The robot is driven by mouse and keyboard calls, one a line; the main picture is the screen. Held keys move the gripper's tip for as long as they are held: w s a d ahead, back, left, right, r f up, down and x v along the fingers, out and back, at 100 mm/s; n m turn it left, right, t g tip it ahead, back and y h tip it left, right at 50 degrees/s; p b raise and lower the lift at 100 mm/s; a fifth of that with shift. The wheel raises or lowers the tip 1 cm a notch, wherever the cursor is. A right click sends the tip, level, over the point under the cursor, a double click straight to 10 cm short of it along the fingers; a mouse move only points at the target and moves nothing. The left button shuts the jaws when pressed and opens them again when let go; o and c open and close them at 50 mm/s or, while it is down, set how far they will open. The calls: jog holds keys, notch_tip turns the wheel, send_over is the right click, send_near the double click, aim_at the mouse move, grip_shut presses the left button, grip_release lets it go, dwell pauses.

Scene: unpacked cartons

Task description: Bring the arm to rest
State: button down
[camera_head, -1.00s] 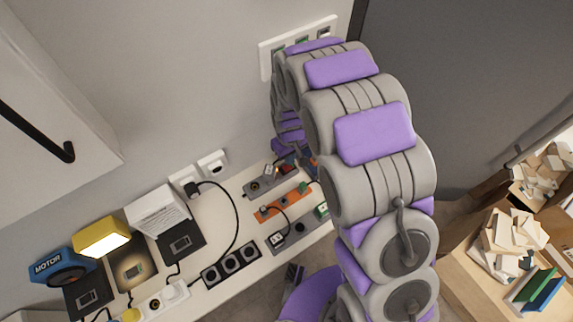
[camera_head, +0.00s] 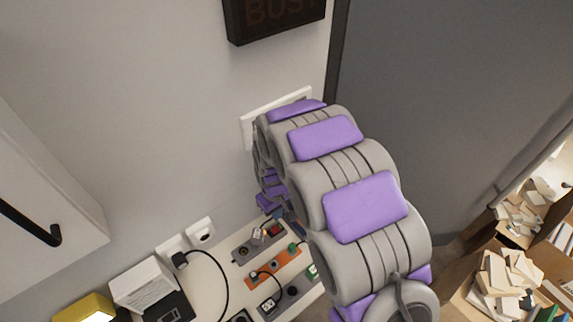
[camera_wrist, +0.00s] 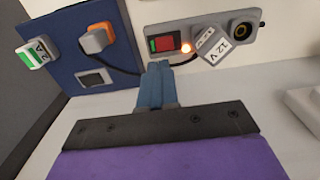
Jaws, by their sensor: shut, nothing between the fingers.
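My gripper (camera_wrist: 158,72) shows in the wrist view with its two blue fingers together and nothing between them. Its tips are in front of a grey panel (camera_wrist: 216,32) with a red switch, a small lit orange lamp and a plug marked 12 V. I cannot tell whether the tips touch it. In the head view my grey and purple arm reaches over the right end of the white shelf, and its links largely hide the gripper.
An orange strip (camera_head: 272,267) and other socket panels with cables lie on the shelf (camera_head: 238,284). A white wall plate (camera_head: 248,130) is partly behind my arm. A dark sign (camera_head: 275,18) hangs above. Cartons with pale pieces (camera_head: 506,278) stand at the right. A blue board (camera_wrist: 66,48) holds plugs.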

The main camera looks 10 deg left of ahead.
jog(key=s+d+r+m, duration=0.3)
jog(key=s+d+r, duration=0.1)
jog(key=d+r, duration=0.45)
jog(key=s+d+r+m, duration=0.2)
jog(key=s+d+r, duration=0.3)
jog(key=d+r, duration=0.35)
jog(key=s+d+r+m+g, duration=0.1)
jog(key=s+d+r+m, duration=0.1)
jog(key=s+d, duration=0.3)
jog(key=s+d+r+m, duration=0.2)
jog(key=s+d+r, duration=0.1)
jog(key=s, duration=0.9)
jog(key=shift+s+d+m+g, duration=0.35)
jog(key=shift+d+m+g, duration=0.05)
jog(key=shift+d, duration=0.5)
